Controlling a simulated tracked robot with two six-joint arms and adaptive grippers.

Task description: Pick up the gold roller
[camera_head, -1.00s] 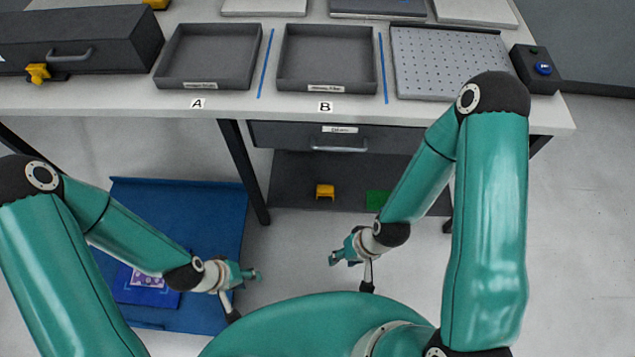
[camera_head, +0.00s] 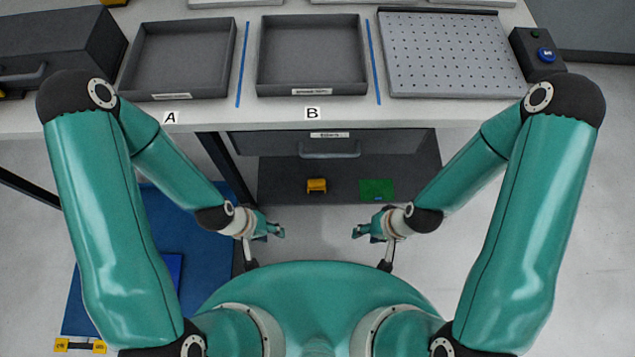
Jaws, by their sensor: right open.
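I cannot make out a gold roller for certain in the head view. A small yellow-gold block (camera_head: 317,186) sits on the dark shelf under the bench, and its exact kind is too small to tell. My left gripper (camera_head: 276,230) hangs in front of that shelf, left of centre, apart from anything. Its fingers are too small to read. My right gripper (camera_head: 359,231) is open and empty, right of centre in front of the shelf. Both are below the bench top in the picture.
Grey trays A (camera_head: 183,60) and B (camera_head: 312,55) and a perforated plate (camera_head: 450,55) lie on the bench. A button box (camera_head: 537,52) is at right. A closed drawer (camera_head: 330,142) is under the bench. A green patch (camera_head: 377,190) lies on the shelf. A blue mat (camera_head: 190,240) is at left.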

